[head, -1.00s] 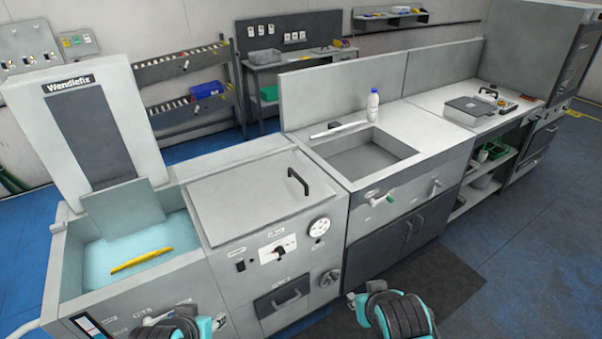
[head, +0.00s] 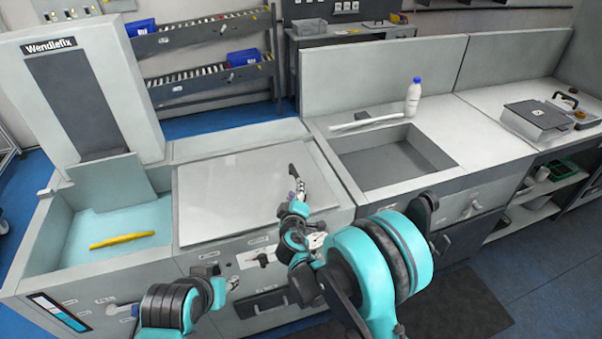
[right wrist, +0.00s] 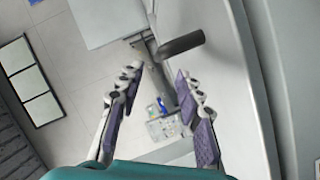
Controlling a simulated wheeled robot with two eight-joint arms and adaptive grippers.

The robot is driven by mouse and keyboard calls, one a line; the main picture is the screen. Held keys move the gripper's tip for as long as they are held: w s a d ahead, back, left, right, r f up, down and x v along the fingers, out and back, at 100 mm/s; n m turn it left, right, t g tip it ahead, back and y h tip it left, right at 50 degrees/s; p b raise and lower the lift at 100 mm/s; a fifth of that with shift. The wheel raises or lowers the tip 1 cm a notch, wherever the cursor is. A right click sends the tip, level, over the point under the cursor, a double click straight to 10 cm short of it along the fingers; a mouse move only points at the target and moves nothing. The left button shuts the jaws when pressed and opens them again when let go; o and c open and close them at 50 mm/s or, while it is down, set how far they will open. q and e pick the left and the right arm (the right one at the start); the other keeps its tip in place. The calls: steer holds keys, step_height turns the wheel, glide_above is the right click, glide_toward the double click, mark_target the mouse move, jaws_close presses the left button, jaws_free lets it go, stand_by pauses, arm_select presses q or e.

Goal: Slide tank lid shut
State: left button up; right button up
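The tank lid (head: 235,195) is a flat grey plate covering the cabinet top to the right of the open tank (head: 150,205). The tank's blue liquid and a yellow object (head: 122,240) are uncovered. My right gripper (head: 294,178) is over the lid's right side, at its dark handle, which it partly hides in the head view. In the right wrist view, the two fingers (right wrist: 160,95) are apart, with the dark handle (right wrist: 182,43) just beyond their tips; contact is not clear.
A tall Wendlefix housing (head: 85,95) stands behind the tank. To the right are a sink (head: 395,160), a white bottle (head: 413,97) and a grey box (head: 537,119). Knobs project from the cabinet fronts. The lid's upper surface is otherwise clear.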

steer(key=shift+w, duration=0.1)
steer(key=x, duration=0.2)
steer(key=b+x, duration=0.1)
steer(key=x, duration=0.1)
steer(key=d+x, duration=0.1)
steer(key=x, duration=0.1)
steer(key=shift+w+f+b, duration=0.25)
steer(key=shift+f+b, duration=0.05)
steer(key=shift+x, duration=0.75)
arm_select(q)
steer(key=shift+d+f, duration=0.6)
steer(key=shift+f, duration=0.3)
arm_select(e)
steer(key=shift+d+r, duration=0.1)
steer(key=shift+r, duration=0.05)
steer(key=shift+s, duration=0.1)
steer(key=c, duration=0.7)
jaws_close()
